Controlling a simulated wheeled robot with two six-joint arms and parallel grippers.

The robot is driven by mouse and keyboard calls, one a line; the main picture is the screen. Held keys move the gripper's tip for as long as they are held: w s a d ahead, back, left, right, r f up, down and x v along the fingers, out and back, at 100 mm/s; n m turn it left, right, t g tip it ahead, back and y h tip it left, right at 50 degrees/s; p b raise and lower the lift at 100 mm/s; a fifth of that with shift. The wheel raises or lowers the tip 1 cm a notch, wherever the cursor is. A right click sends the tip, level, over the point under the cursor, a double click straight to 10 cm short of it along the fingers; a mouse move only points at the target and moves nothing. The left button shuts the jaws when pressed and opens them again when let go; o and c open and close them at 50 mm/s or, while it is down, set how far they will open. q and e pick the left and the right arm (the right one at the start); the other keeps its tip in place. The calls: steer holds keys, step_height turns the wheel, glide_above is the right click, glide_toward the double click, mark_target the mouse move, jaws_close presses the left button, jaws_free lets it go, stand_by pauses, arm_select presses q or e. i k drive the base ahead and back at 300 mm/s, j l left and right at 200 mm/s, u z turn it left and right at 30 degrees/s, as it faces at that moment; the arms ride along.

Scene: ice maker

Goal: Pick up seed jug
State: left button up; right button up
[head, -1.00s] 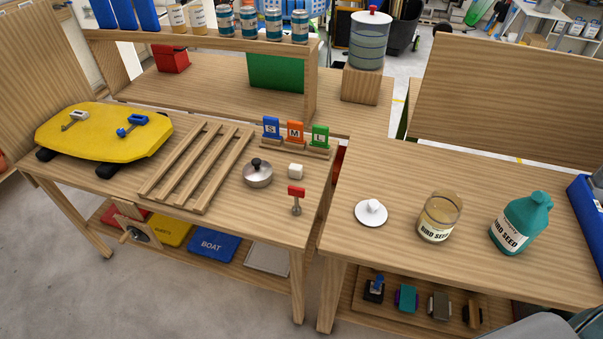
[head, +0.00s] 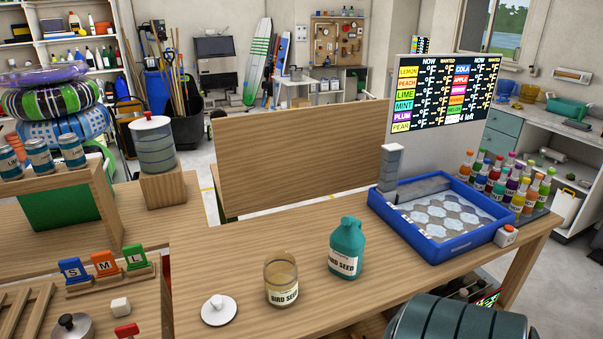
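The likely seed jug is a teal jug (head: 346,250) labelled "BIRD SEED". It stands upright on the wooden table in the head view, right of the glass jar. The glass jar (head: 281,281), also labelled "BIRD SEED", is open at the top and holds tan contents. A white round lid with a knob (head: 219,310) lies on the table left of the jar. Nothing is holding the jug.
A blue tray (head: 447,243) with an ice-like pattern sits to the right, with a red button box (head: 506,236) beside it. Several colourful bottles (head: 506,182) stand behind. A wooden panel (head: 300,160) rises along the table's back. The table front around the jug is clear.

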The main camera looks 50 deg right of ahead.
mark_target(348, 242)
steer(key=z, duration=2.05)
